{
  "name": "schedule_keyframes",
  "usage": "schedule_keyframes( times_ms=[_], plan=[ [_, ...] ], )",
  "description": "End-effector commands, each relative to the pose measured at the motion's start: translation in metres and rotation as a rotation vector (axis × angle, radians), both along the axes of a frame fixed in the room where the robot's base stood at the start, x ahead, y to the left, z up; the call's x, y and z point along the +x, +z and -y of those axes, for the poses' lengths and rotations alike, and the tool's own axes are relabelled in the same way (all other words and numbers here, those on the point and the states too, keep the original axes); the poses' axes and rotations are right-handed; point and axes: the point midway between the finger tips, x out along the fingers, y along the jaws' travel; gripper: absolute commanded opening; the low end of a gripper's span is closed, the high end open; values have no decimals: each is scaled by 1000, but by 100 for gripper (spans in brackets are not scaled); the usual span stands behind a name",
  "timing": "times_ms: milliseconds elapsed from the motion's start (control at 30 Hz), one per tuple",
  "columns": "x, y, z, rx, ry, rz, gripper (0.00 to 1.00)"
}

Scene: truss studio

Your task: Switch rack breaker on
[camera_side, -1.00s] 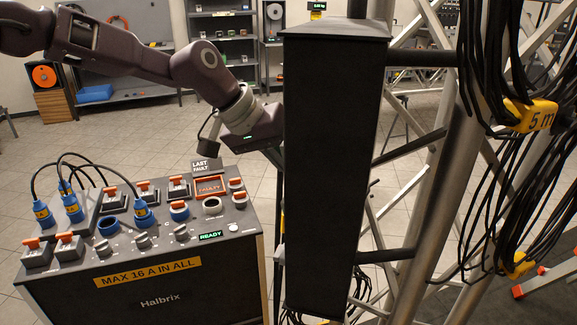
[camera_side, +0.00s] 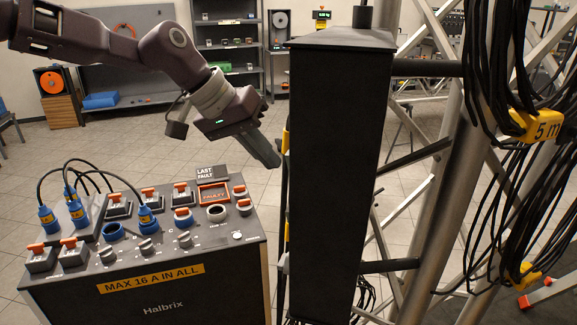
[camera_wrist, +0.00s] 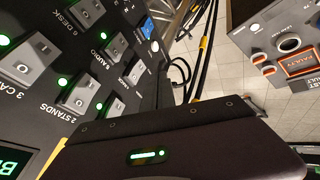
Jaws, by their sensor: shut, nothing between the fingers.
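In the side view my gripper (camera_side: 276,162) is shut and empty, tilted down to the right near the tall black cabinet (camera_side: 335,170). The cabinet's breaker face is hidden from the side camera. In the wrist view a dark panel shows grey switches labelled 6 DESK (camera_wrist: 92,9), 5 AUDIO (camera_wrist: 113,48) and 2 STANDS (camera_wrist: 78,97). Several green lamps glow beside them. My gripper's dark body crosses the bottom; no contact with a switch is visible.
A control box (camera_side: 150,285) marked MAX 16 A IN ALL stands at lower left, with blue plugs, knobs and an orange FAULT sign (camera_side: 213,194). Truss tubes (camera_side: 445,190) and hanging black cables (camera_side: 500,70) fill the right. Open floor lies behind the box.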

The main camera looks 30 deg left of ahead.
Motion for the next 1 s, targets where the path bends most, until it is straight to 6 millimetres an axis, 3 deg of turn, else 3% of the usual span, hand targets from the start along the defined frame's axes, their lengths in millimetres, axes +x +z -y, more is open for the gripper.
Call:
schedule_keyframes(
  times_ms=[200, 400, 767, 900, 1000],
  plan=[
    [-22, 42, -19, 0, 0, 3, 0],
    [-33, 62, -28, 1, 0, 1, 0],
    [-35, 65, -30, 1, 0, -2, 0],
    [-36, 51, -34, 0, 1, -4, 0],
    [-36, 51, -34, 0, -1, -1, 0]
  ],
)
